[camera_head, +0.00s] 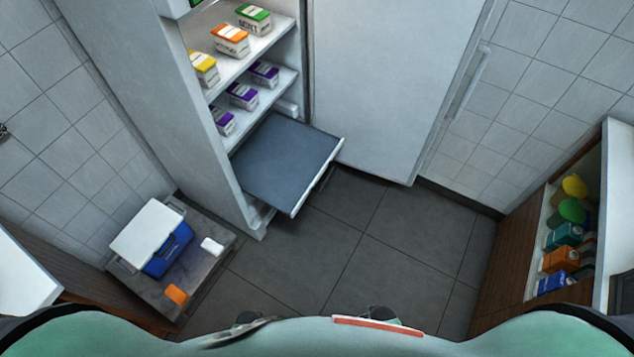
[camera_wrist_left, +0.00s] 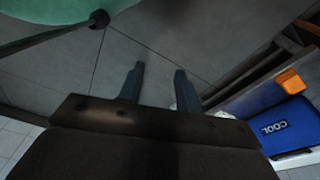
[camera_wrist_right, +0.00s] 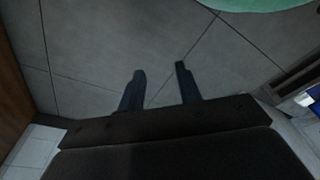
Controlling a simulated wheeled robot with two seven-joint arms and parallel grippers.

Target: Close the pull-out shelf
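The pull-out shelf (camera_head: 285,163) is a flat grey panel with a pale front edge. It sticks out from the lower part of the open white fridge (camera_head: 215,120), below the shelves of cartons. Neither gripper shows in the head view. In the left wrist view, my left gripper (camera_wrist_left: 158,75) has its two dark fingers apart with nothing between them, above the grey floor. In the right wrist view, my right gripper (camera_wrist_right: 160,72) is likewise open and empty above the floor. Neither gripper is seen touching the shelf.
The fridge door (camera_head: 385,85) stands wide open at the right of the shelf. A blue and white cooler (camera_head: 165,240) sits on a low platform (camera_head: 195,290) at the left. A cabinet (camera_head: 510,260) with several colourful containers is at the right. The tiled floor (camera_head: 350,245) ahead is clear.

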